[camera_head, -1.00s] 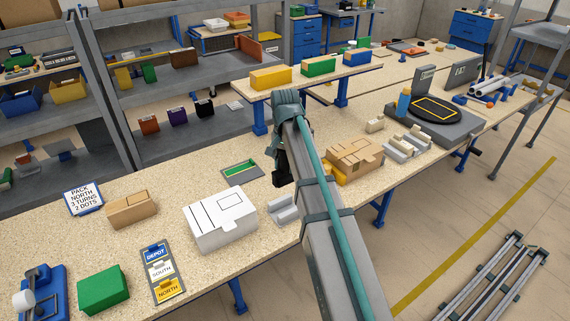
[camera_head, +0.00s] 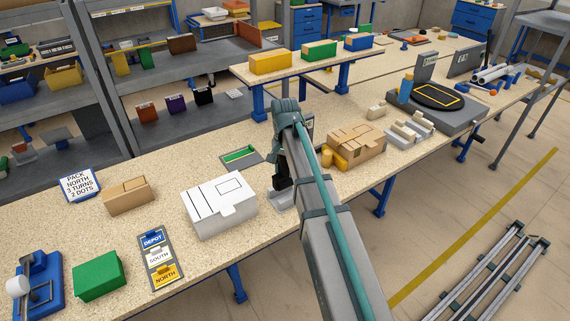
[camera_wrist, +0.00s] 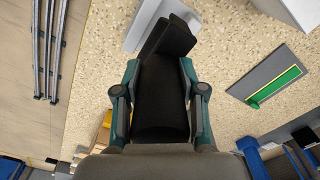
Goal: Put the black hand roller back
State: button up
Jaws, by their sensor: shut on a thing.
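The black hand roller (camera_wrist: 162,95) is between the fingers of my gripper (camera_wrist: 159,72) in the wrist view, with its far end over a light grey holder (camera_wrist: 138,30). My gripper is shut on it. In the head view the gripper (camera_head: 281,170) is largely hidden by my arm, and a dark part reaches down to the grey holder (camera_head: 283,199) right of the white box. I cannot tell whether the roller touches the holder.
The white box (camera_head: 220,205) stands left of the holder. The bench's front edge is close to the holder.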

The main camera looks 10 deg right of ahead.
aim_at(285, 180)
jog(key=shift+f+b, duration=1.05)
jog(key=shift+f, duration=1.8)
jog(key=shift+f, duration=0.2)
jog(key=o, duration=1.3)
jog(key=shift+c, duration=0.2)
notch_tip(285, 180, up, 12)
